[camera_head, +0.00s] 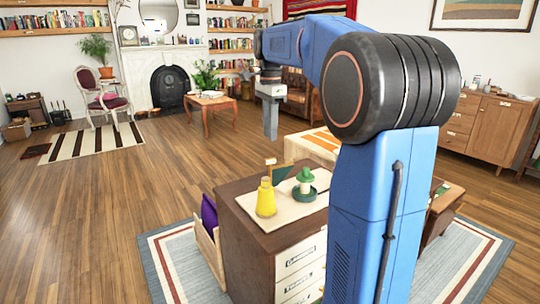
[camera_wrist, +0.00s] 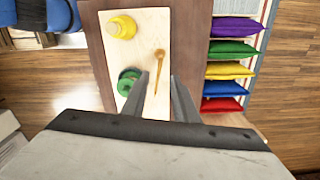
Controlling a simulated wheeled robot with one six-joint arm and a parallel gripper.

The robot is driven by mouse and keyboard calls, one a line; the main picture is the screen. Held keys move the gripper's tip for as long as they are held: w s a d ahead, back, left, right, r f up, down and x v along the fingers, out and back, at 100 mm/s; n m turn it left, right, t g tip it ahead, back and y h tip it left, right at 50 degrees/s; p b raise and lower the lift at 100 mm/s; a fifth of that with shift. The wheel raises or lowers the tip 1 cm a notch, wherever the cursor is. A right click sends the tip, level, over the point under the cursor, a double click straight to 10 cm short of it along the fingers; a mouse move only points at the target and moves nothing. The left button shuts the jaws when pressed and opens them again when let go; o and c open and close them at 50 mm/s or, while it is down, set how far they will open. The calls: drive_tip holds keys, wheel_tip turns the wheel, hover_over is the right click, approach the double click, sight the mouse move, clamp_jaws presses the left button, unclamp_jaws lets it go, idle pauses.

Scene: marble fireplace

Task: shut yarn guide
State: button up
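A brown cabinet (camera_head: 250,236) has a pale board (camera_head: 286,210) on top. On the board stand a yellow cone-like piece (camera_head: 266,198) and a green piece with a pale post and round base (camera_head: 305,184). In the wrist view, a thin tan rod with a rounded end (camera_wrist: 158,62) lies across the board beside them; it may be the yarn guide, but I cannot tell whether it is open or shut. My gripper (camera_wrist: 163,85) has its two fingers apart with nothing between them. In the head view, my gripper (camera_head: 270,124) hangs above and beyond the cabinet top.
Purple (camera_wrist: 238,27), green (camera_wrist: 232,50), yellow (camera_wrist: 230,70) and red (camera_wrist: 222,105) cushions sit in a rack beside the cabinet. An orange-striped box (camera_head: 315,143) stands behind it. A coffee table (camera_head: 208,103) is farther back.

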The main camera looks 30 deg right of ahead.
sight(270, 158)
wheel_tip(270, 158, down, 9)
drive_tip(key=shift+r, duration=0.1)
idle(0.3)
clamp_jaws()
idle(1.4)
